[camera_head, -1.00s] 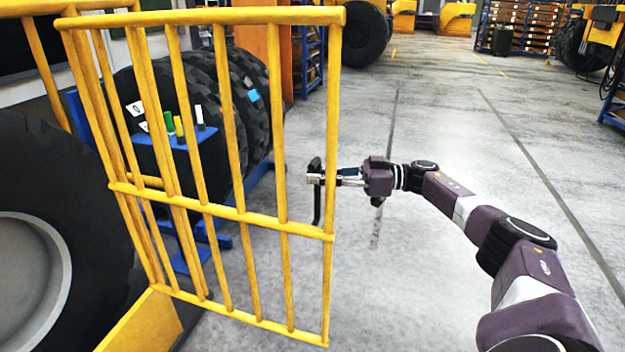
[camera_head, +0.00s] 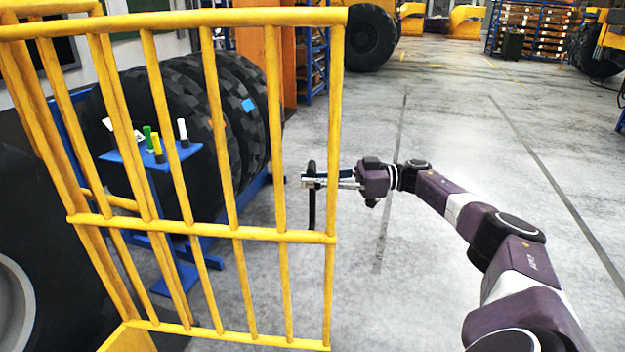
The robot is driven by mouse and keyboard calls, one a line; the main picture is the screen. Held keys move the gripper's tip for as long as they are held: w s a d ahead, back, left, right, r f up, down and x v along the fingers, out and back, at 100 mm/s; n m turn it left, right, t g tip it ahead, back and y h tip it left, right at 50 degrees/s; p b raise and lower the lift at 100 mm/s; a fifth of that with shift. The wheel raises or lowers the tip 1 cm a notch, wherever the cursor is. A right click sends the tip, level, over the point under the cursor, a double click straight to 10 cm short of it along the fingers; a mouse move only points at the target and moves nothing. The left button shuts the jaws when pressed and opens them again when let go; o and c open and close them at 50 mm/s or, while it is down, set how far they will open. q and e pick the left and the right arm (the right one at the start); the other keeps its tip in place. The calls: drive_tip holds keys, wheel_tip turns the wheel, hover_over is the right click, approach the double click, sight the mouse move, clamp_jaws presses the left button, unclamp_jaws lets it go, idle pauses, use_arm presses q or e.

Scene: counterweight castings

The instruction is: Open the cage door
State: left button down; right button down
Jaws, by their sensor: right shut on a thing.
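The yellow barred cage door (camera_head: 285,237) stands in the left half of the head view, with its free edge towards the middle. The fingertips are small and partly hidden by the edge post. My left gripper is not in view.
Large black tyres (camera_head: 245,130) and a small blue stand (camera_head: 150,158) with several coloured cylinders are behind the door. A big wheel (camera_head: 20,270) is at the far left. The grey floor (camera_head: 440,130) right of the door is clear.

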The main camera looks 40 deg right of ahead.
drive_tip(key=shift+f, duration=0.15)
drive_tip(key=c, duration=2)
unclamp_jaws()
drive_tip(key=shift+o, duration=0.2)
drive_tip(key=v, duration=0.7)
drive_tip(key=shift+d, duration=0.2)
drive_tip(key=shift+s, duration=0.15)
